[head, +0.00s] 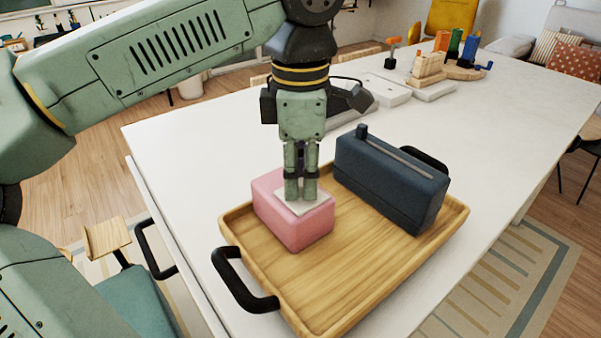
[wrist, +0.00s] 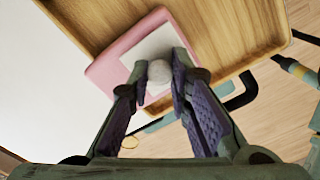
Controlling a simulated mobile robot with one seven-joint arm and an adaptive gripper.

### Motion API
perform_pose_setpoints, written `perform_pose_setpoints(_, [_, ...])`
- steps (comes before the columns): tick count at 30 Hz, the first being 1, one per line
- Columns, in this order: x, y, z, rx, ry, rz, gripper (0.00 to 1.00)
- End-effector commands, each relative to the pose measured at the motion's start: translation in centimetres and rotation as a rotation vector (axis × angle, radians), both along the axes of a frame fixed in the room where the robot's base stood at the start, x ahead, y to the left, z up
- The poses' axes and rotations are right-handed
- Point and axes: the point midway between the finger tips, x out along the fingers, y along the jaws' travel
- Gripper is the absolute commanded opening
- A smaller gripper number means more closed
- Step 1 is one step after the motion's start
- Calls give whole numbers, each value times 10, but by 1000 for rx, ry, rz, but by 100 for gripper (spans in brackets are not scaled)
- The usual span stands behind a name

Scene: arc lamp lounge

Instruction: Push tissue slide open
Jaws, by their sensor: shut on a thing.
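A pink tissue box (head: 292,228) sits on the wooden tray, left of its middle. A white slide panel (head: 318,207) lies on its top; the pink box (wrist: 98,74) and white panel (wrist: 150,43) also show in the wrist view. My gripper (head: 301,190) points straight down over the panel. In the wrist view its fingers (wrist: 160,82) are shut on a pale round knob (wrist: 159,69) on the panel. The fingers hide part of the panel, so I cannot tell how far the slide is open.
The wooden tray (head: 372,285) has dark handles and lies on a white table (head: 480,120). A dark blue box (head: 385,185) with a slot and knob on top stands right of the pink box. Wooden toys (head: 430,65) and pale blocks are farther back. The tray's front is clear.

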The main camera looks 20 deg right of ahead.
Motion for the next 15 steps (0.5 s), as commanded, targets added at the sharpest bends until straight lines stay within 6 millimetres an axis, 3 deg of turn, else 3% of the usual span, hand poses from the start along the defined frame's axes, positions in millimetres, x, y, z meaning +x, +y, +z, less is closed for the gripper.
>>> perform_pose_setpoints(9, [3,1,1,-1,0,1,0])
perform_pose_setpoints(15, [34,14,2,-3,2,2,0])
